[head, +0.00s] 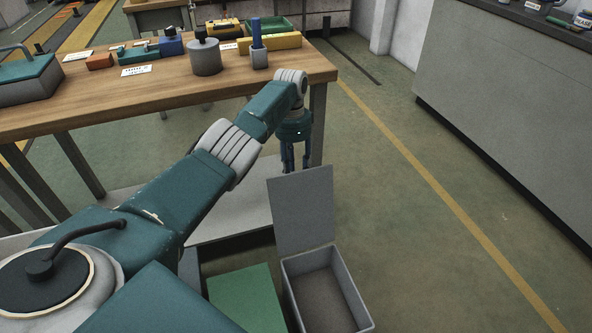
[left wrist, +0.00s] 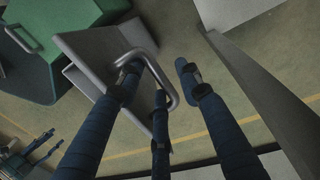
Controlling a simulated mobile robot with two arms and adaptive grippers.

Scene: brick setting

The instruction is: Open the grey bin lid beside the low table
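The grey bin (head: 355,298) stands on the floor beside the low table (head: 130,98). Its grey lid (head: 302,210) stands upright at the bin's far edge, and the empty inside shows. My left gripper (head: 295,165) hangs behind the lid's top edge, its fingertips partly hidden. In the left wrist view, the lid (left wrist: 95,42) carries a curved metal handle (left wrist: 148,50). The fingers of my left gripper (left wrist: 160,75) are spread around this handle, with a gap beside the right finger. My right gripper seems to be the small blue shape (left wrist: 38,148) at lower left; its opening is unclear.
A green-topped box (head: 248,300) stands left of the bin. A table leg (head: 318,125) and a low shelf (head: 235,215) are close to my left gripper. The floor right of the bin is clear up to a grey counter (head: 500,110).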

